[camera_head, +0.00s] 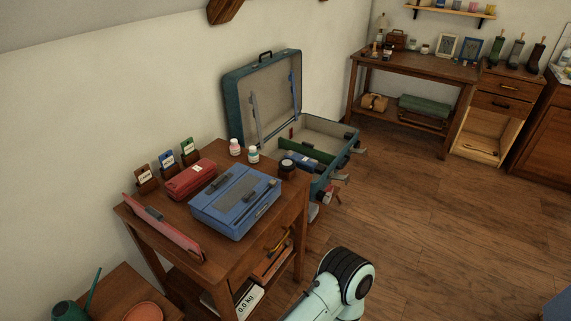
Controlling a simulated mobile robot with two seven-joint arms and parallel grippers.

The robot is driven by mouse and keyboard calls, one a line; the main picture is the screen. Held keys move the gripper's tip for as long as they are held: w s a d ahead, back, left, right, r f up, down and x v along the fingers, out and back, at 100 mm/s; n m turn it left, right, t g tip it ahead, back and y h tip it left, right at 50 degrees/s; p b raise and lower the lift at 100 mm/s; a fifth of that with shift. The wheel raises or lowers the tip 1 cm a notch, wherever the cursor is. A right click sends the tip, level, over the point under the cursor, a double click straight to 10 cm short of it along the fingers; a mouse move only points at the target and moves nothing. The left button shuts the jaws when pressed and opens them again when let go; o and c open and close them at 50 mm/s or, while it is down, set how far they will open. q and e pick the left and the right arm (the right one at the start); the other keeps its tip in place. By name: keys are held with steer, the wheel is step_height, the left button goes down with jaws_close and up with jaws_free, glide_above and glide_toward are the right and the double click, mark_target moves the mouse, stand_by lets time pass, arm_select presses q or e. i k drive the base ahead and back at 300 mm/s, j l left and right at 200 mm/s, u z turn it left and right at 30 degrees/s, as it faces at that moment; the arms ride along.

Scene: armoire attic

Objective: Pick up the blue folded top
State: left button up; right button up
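I cannot make out a blue folded top for certain. A blue, flat, box-like thing (237,203) with dark fittings lies on the wooden side table (232,255); it looks like a hard case rather than cloth. Behind the table an open teal suitcase (325,132) has its lid up against the wall, with a green strip inside. A pale link of my arm with a black joint shows at the bottom centre, in front of the table. Neither of my grippers is in view.
On the table are a red case (190,180), a pink flat item (165,228), small bottles (253,155) and label cards (167,159). A green watering can (70,309) stands at lower left. A workbench (413,72) stands at the back. The wooden floor (450,220) at right is clear.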

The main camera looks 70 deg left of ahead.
mark_target(308, 164)
steer(key=u, duration=2.3)
